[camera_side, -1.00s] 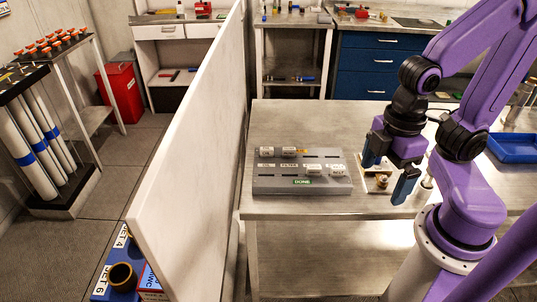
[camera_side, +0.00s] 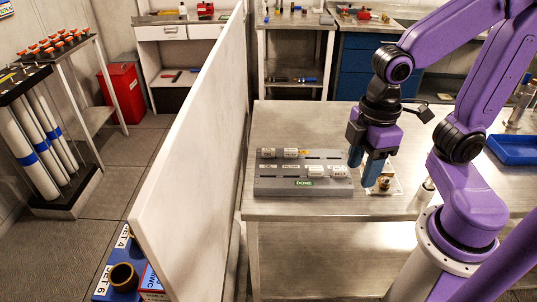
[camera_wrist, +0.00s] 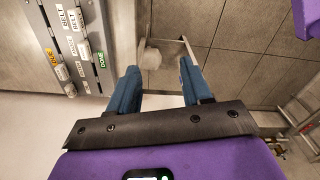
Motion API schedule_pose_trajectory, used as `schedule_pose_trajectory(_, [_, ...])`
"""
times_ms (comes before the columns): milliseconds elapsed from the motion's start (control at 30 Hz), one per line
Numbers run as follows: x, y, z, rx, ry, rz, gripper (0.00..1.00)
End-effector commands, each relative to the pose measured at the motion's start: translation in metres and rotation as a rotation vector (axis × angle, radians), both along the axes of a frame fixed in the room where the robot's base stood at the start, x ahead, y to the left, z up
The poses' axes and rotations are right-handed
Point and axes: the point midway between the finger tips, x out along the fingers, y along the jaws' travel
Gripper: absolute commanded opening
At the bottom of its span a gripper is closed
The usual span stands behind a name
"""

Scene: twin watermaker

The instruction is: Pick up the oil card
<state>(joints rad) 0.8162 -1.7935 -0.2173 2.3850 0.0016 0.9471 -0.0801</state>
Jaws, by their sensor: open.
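A grey slotted board (camera_side: 263,187) lies on the metal bench, with an orange tag at its back and a green DONE tag (camera_side: 304,183) at its front. White cards stand in it: two at the back left (camera_side: 290,153) and two at the front right (camera_side: 339,171). I cannot tell from the print which one is the oil card. In the wrist view the board (camera_wrist: 84,74) is at upper left, its lettering small. My gripper (camera_side: 364,170) is open and empty, pointing down just right of the board. Its fingers (camera_wrist: 158,70) are apart.
A tall pale partition (camera_side: 195,150) stands left of the bench. A small plate with a brass fitting (camera_side: 384,183) lies right of the board, partly behind my gripper. A blue tray (camera_side: 512,149) is at far right. The bench behind the board is clear.

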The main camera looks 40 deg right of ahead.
Motion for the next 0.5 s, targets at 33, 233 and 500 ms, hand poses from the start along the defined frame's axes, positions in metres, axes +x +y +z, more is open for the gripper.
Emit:
schedule_pose_trajectory(33, [0.017,0.006,0.003,-0.003,0.001,-0.019,0.49])
schedule_pose_trajectory(233, [0.077,0.02,0.014,-0.008,0.002,-0.069,0.49])
schedule_pose_trajectory(500, [0.161,0.02,0.022,-0.014,0.007,-0.139,0.49])
